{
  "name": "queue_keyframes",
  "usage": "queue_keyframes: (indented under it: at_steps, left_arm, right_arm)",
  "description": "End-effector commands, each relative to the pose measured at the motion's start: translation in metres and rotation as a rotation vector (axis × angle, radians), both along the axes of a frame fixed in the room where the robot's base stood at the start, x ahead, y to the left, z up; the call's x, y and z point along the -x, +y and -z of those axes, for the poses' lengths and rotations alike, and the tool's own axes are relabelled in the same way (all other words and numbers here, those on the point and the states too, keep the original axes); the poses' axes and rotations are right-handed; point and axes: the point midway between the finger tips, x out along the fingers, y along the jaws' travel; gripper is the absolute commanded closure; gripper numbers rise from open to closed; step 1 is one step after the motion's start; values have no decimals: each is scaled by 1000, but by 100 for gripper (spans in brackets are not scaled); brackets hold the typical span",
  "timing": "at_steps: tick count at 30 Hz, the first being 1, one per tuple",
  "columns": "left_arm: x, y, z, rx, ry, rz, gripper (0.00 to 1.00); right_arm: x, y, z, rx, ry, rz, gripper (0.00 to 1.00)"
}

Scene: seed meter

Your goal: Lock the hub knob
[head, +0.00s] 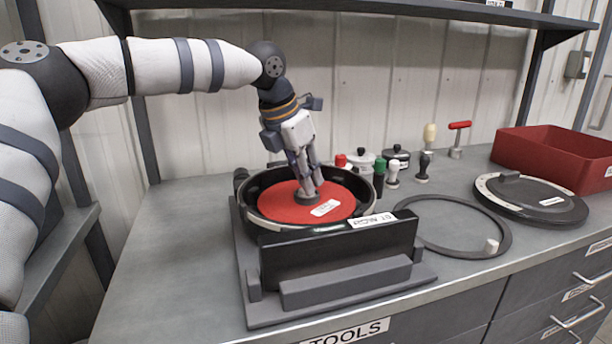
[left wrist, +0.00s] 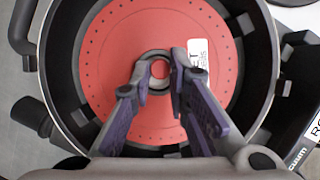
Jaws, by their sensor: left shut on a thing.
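The hub knob (left wrist: 147,84) is a dark ring at the middle of the red seed disc (left wrist: 115,118). The disc lies inside the black round meter housing (head: 249,204), which stands open on the bench. My left gripper (head: 308,193) points down over the disc centre, and its two fingers are shut on the hub knob from either side. In the left wrist view the gripper (left wrist: 160,78) partly covers the knob, so its exact turn cannot be told. A white label (head: 326,208) lies on the disc to the right of the knob. My right gripper is not in view.
The housing sits on a dark grey stand (head: 345,284). To its right lie a black ring (head: 505,240) and a round black cover (head: 560,208). A red bin (head: 560,150) stands at the back right. Several small handled tools and pots, including a green-capped one (head: 379,170), stand behind the housing.

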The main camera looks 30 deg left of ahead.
Motion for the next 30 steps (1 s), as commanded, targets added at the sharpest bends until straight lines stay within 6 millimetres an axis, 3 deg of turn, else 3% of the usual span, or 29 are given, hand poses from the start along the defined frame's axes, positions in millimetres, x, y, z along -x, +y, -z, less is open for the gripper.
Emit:
queue_keyframes:
  at_steps: [30]
  left_arm:
    - [-8,6,5,4,4,944,100]
  right_arm:
    - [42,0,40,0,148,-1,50]
